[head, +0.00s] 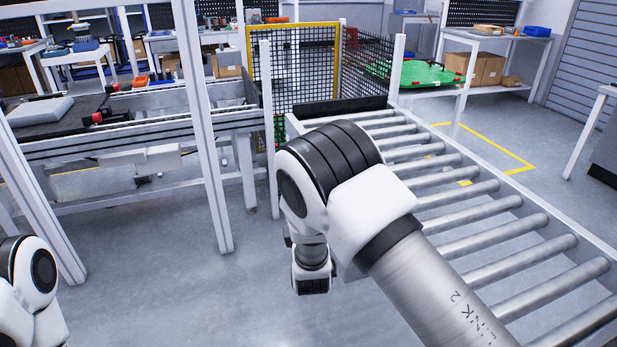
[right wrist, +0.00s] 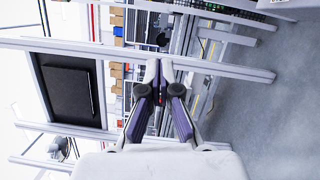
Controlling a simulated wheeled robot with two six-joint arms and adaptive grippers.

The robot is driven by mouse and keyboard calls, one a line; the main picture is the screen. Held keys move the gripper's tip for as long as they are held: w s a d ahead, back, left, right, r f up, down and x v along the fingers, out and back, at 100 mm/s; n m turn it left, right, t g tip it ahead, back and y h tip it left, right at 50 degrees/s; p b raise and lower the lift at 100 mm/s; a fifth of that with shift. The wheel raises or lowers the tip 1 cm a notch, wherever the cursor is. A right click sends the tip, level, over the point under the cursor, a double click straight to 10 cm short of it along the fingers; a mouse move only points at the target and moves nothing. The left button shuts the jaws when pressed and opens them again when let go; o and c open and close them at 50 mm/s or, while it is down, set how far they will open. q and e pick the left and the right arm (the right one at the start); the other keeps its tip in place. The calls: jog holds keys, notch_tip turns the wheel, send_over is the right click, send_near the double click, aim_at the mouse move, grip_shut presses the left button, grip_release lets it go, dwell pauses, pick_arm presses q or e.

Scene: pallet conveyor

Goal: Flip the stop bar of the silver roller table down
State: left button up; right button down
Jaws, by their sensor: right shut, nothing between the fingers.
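The silver roller table (head: 483,213) runs from the lower right toward the middle back of the head view. A dark upright bar (head: 345,107) stands across its far end; it looks like the stop bar, raised. My right arm crosses in front of the table's near left side and hides part of it. My right gripper (right wrist: 161,72) shows in the right wrist view, its two fingers shut with nothing held. In the head view I cannot make out its fingers behind the arm. Of my left arm only a link shows at the lower left; its gripper is out of view.
A black mesh fence with a yellow frame (head: 292,25) stands behind the table's far end. Another conveyor (head: 150,140) with white posts stands at the left. A green pallet (head: 420,74) lies beyond the fence. Floor between the conveyors is clear.

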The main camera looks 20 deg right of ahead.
jog(key=w+d+p, duration=0.1)
jog(key=w+d, duration=0.5)
jog(key=w, duration=0.4)
jog(key=shift+r, duration=0.45)
jog(key=shift+d, duration=0.15)
